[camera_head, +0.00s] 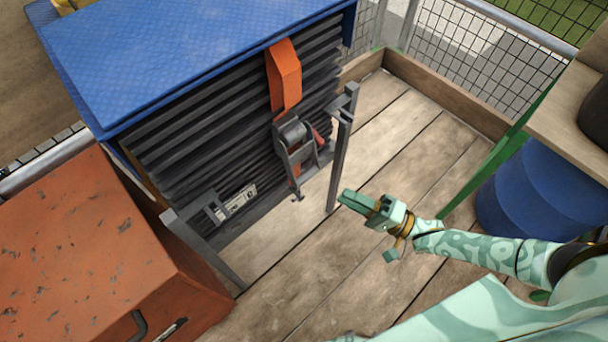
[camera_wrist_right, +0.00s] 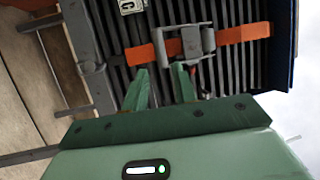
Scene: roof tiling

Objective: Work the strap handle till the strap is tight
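The orange strap (camera_head: 285,75) runs down the front of a stack of dark ridged tiles (camera_head: 215,115) into a grey metal ratchet (camera_head: 294,140) with its handle. In the right wrist view the ratchet (camera_wrist_right: 190,43) sits between two orange strap lengths, with the strap (camera_wrist_right: 242,33) on its right. A small red part (camera_head: 319,136) shows beside the ratchet. My right gripper (camera_head: 346,198) is to the right of and below the ratchet, apart from it. In the right wrist view its fingers (camera_wrist_right: 161,78) stand apart with nothing between them. My left gripper is out of view.
A grey upright post (camera_head: 340,150) stands between the ratchet and my right gripper; another frame post (camera_head: 205,245) is at lower left. A blue cover (camera_head: 190,50) lies on the stack. A rusty orange box (camera_head: 90,250) and blue barrel (camera_head: 535,200) flank bare planks (camera_head: 300,270).

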